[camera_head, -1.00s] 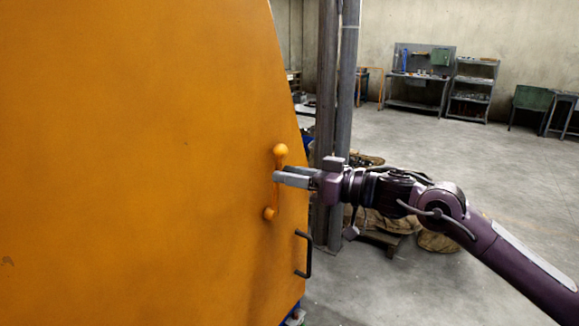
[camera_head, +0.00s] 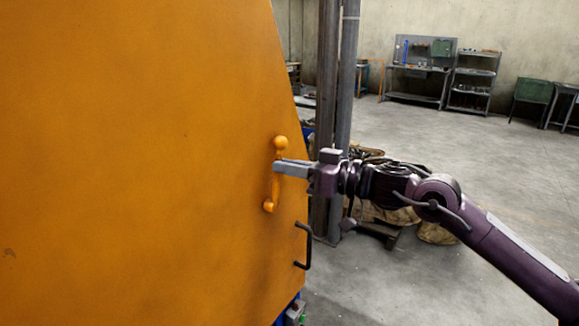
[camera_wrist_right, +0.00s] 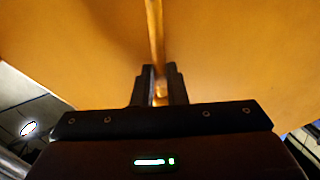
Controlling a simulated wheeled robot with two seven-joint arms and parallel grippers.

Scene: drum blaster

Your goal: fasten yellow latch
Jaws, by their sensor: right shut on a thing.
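The yellow latch (camera_head: 273,189) is an upright bar with a round knob at its top and another at its bottom, set on the orange door panel (camera_head: 130,160) near its right edge. My right gripper (camera_head: 280,167) reaches it from the right and is shut on the bar just below the top knob. In the right wrist view the latch bar (camera_wrist_right: 155,40) runs down between the two dark fingers (camera_wrist_right: 160,88). The fingers hide part of the bar. My left gripper is not in view.
A black handle (camera_head: 306,246) sticks out from the panel's edge below the latch. Dark vertical posts (camera_head: 337,110) and sacks on a pallet (camera_head: 385,220) stand behind my right arm. Workbenches and shelves are far back, with open floor to the right.

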